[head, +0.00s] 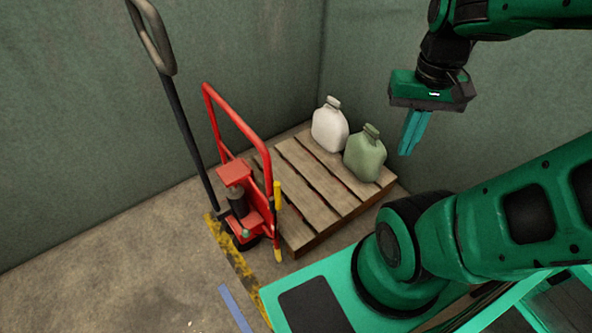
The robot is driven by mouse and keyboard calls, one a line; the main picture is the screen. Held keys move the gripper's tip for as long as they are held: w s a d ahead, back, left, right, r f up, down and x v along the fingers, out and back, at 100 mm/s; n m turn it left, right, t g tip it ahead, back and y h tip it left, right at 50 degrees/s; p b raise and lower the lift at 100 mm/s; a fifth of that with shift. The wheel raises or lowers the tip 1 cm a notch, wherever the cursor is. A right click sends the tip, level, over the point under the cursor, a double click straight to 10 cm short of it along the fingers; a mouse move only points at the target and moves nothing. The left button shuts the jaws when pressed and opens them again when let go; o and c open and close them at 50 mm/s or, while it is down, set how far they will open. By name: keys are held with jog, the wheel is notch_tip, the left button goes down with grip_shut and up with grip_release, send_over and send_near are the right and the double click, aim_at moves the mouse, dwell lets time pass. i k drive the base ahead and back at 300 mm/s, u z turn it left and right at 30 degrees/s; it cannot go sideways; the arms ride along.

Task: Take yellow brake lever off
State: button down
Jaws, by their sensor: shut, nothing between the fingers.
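The yellow brake lever (278,197) stands roughly upright at the right side of a red pallet jack (236,172), low by its front. The jack has a tall dark handle bar with a grey loop grip (157,38) leaning up to the left. A smaller yellow tip (278,254) shows low down beside the jack, below the lever. My gripper (408,152) hangs at the upper right, pointing down, with its teal fingers together and empty. It is well apart from the lever, to its right and higher in the picture.
A wooden pallet (318,190) sits on the jack's forks in the corner. A white jug (330,126) and a green jug (365,154) stand on its far right part. Green walls close the back and right. Worn yellow floor tape (232,258) runs by the jack; the left floor is clear.

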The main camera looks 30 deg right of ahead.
aim_at(279, 207)
jog(key=z, duration=0.3)
jog(key=k, duration=1.85)
jog(key=u, duration=0.35)
jog(key=i, duration=1.5)
jog(key=z, duration=0.3)
